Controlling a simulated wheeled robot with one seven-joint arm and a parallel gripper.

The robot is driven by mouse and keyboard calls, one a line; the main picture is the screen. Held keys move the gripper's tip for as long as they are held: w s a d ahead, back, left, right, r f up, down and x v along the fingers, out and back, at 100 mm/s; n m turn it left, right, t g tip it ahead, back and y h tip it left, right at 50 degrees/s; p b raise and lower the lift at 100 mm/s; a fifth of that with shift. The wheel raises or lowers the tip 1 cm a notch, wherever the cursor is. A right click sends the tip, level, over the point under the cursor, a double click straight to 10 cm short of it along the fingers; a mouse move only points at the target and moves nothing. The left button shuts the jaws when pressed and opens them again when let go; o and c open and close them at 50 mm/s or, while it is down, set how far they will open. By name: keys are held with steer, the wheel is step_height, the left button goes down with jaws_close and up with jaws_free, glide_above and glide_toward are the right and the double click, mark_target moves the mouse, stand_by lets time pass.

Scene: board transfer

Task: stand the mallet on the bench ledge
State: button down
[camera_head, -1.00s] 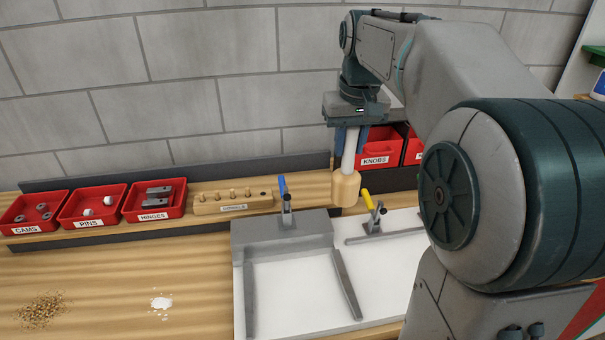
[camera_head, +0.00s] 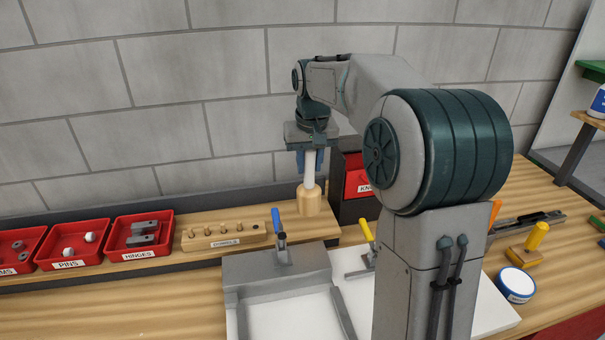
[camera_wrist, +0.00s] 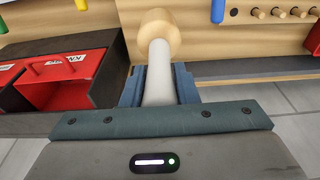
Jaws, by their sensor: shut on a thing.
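The mallet (camera_head: 309,199) has a pale handle and a light wooden head. It is upright, head down, at the ledge (camera_head: 262,212) along the back of the bench, between the dowel block and the bins to the right. Its head appears to touch the ledge surface. My gripper (camera_head: 309,163) is shut on the handle above the head. In the wrist view the mallet (camera_wrist: 158,72) runs between the fingers of my gripper (camera_wrist: 159,88), with the head beyond them.
The dowel block (camera_head: 224,235) and red bins (camera_head: 140,237) stand on the ledge to the left. A red bin (camera_head: 357,183) in a dark holder is close to the right. A blue-handled clamp (camera_head: 279,238) and a yellow-handled clamp (camera_head: 368,238) rise in front.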

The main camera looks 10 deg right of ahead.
steer(key=shift+w+a+f, duration=0.25)
steer(key=shift+w+f, duration=0.1)
steer(key=shift+w, duration=0.25)
steer(key=shift+w+a+f, duration=0.2)
steer(key=shift+w+f, duration=0.15)
steer(key=shift+w, duration=0.2)
steer(key=shift+f+p, duration=0.45)
steer(key=shift+f, duration=1.6)
steer(key=c, duration=1.1)
jaws_free()
steer(key=shift+f, duration=0.1)
